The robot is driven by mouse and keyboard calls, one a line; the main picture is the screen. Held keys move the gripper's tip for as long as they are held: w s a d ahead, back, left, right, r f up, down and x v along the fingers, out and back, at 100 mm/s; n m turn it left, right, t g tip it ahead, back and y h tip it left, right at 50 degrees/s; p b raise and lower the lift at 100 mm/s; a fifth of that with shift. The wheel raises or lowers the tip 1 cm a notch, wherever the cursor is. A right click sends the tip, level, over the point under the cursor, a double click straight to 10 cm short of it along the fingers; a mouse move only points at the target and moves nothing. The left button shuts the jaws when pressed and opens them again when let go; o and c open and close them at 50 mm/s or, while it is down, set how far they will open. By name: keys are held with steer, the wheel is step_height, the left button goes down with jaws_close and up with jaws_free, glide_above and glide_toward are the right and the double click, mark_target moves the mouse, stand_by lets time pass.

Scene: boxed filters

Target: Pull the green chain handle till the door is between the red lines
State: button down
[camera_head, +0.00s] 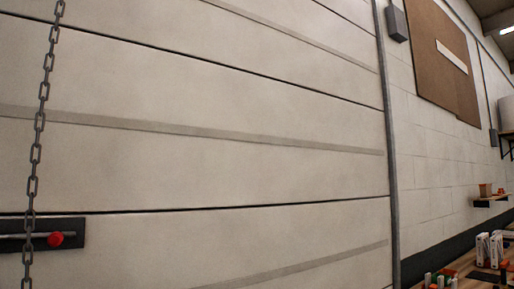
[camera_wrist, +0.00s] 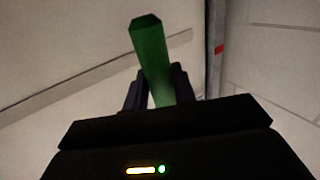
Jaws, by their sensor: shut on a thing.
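The green chain handle (camera_wrist: 151,50) stands up between the two dark fingers of my gripper (camera_wrist: 158,88) in the wrist view. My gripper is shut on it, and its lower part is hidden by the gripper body. A red line (camera_wrist: 219,49) shows as a short mark on the grey door post in the wrist view; a second one is not visible. The pale panelled door (camera_head: 200,165) fills most of the head view. The grey metal chain (camera_head: 36,152) hangs at the left of the head view. My gripper is not visible in the head view.
A dark bolt plate with a red knob (camera_head: 55,239) sits at the lower left of the door. A grey post (camera_head: 390,150) borders the door. At the lower right is a bench (camera_head: 467,266) with boxes and small items, below a small wall shelf (camera_head: 490,202).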

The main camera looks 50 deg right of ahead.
step_height(320, 180, up, 24)
steer(key=p, duration=1.8)
step_height(320, 180, down, 24)
steer(key=b, duration=2.1)
steer(key=shift+f+b, duration=0.25)
steer(key=shift+b, duration=0.05)
steer(key=shift+r, duration=0.1)
step_height(320, 180, up, 24)
steer(key=p, duration=2)
steer(key=shift+r, duration=0.15)
